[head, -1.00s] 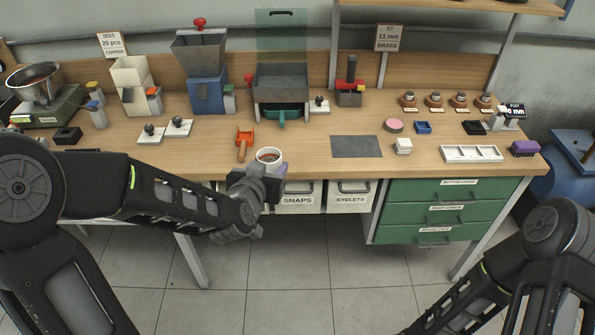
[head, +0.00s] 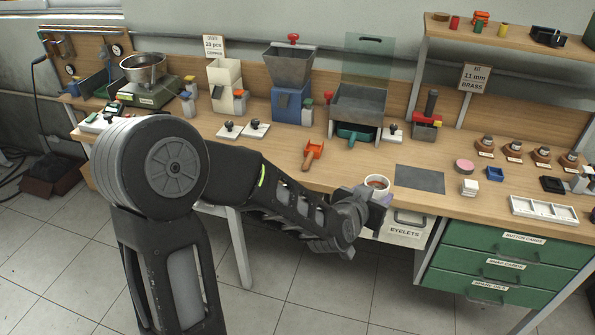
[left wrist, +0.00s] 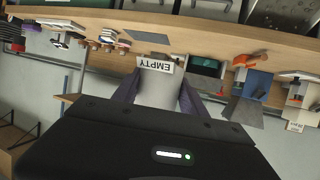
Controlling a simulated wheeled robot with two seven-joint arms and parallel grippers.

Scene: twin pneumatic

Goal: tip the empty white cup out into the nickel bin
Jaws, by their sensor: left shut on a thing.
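The white cup (head: 378,191) is held just in front of the bench's front edge, roughly upright, with a little reddish-brown showing inside. My left gripper (head: 368,197) is shut on it. In the left wrist view the cup (left wrist: 158,88) sits between my two purple fingers, and its label reads EMPTY, upside down in that picture. I cannot make out a bin marked nickel in these frames. My right gripper is out of view.
A white EYELETS bin (head: 406,231) hangs below, beside green drawers (head: 510,250). A metal bowl (head: 144,68) sits on a scale far left.

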